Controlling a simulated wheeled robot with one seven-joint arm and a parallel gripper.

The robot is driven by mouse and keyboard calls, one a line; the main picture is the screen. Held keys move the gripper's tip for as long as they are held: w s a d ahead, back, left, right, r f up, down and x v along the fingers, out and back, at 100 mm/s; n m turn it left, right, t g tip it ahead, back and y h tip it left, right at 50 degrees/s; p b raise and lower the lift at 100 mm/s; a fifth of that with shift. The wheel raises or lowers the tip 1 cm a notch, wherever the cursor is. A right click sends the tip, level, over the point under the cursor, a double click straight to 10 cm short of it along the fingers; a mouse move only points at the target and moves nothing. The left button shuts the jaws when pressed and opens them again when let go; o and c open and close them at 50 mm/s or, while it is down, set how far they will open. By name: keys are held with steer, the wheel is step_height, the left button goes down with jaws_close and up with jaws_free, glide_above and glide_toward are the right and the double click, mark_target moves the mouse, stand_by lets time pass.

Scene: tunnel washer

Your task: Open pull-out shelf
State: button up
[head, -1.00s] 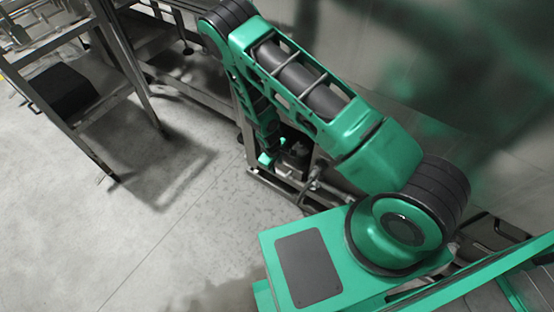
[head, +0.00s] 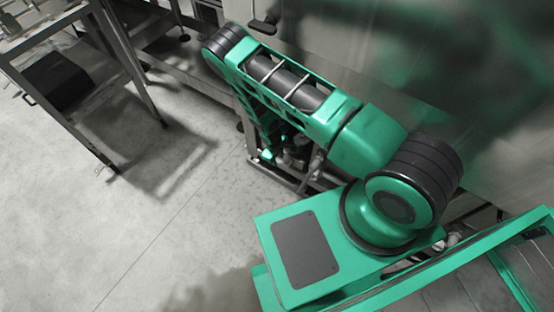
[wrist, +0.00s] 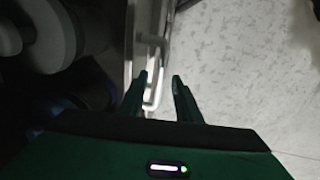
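A low metal frame (head: 290,182), which looks like the pull-out shelf, stands on the floor beneath the machine, partly hidden behind my arm. My gripper (head: 267,156) is low beside the left end of this frame; its fingers are hard to make out in the head view. In the wrist view, my gripper (wrist: 160,78) is open, its two dark green fingers apart. A bright metal bar (wrist: 152,97), seemingly part of the frame, shows between the fingers, closer to the left one. I cannot tell whether they touch.
A metal rack (head: 105,65) holding a black box (head: 57,82) stands at the upper left. Pale floor (head: 120,235) is clear at the lower left. The large grey machine wall (head: 360,50) rises behind my arm.

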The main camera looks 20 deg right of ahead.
steer(key=shift+f, duration=0.45)
jaws_close()
